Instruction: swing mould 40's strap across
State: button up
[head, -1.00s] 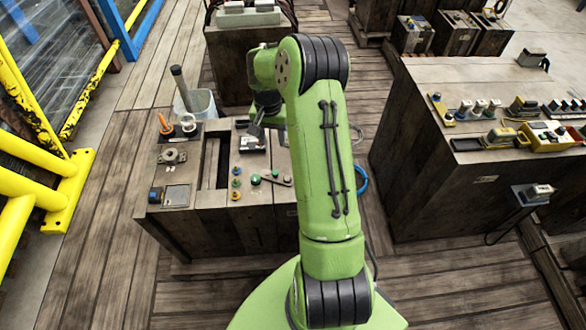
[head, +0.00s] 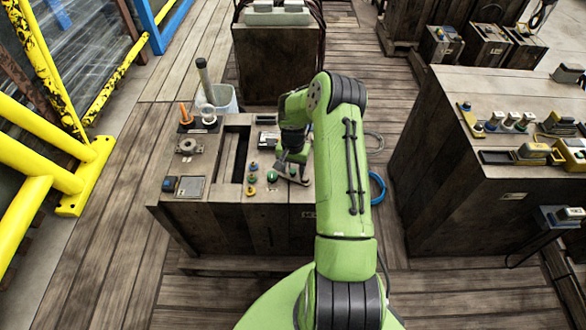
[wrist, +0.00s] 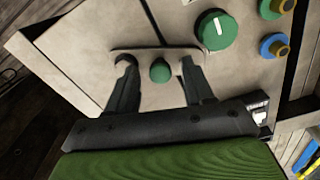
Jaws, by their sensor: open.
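A pale flat strap (wrist: 150,53) lies on the light top of a dark wooden block (head: 230,232); a small green knob (wrist: 160,71) stands beside its middle edge. I cannot read which mould is number 40. My gripper (head: 288,172) is over the right part of the block top, pointing down. In the wrist view its two open fingers stand either side of the green knob, with their tips at the strap's two ends. I cannot tell whether they touch it. The fingers partly cover the strap in the wrist view, and my arm hides part of it in the head view.
A bigger green dial with a white mark (wrist: 215,30) and several small yellow and blue knobs stand close to the strap. A second bench (head: 490,190) stands right.

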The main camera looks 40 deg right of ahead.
aim_at(292, 180)
jog(key=shift+c, duration=0.5)
grip_shut()
jog(key=shift+r, duration=0.1)
jog(key=n, duration=0.2)
jog(key=s+a+n, duration=0.1)
jog(key=n, duration=0.2)
jog(key=shift+s+a, duration=0.1)
jog(key=shift+a, duration=0.1)
jog(key=shift+o, duration=0.5)
grip_release()
notch_tip(292, 180, up, 16)
jog(key=p, duration=0.3)
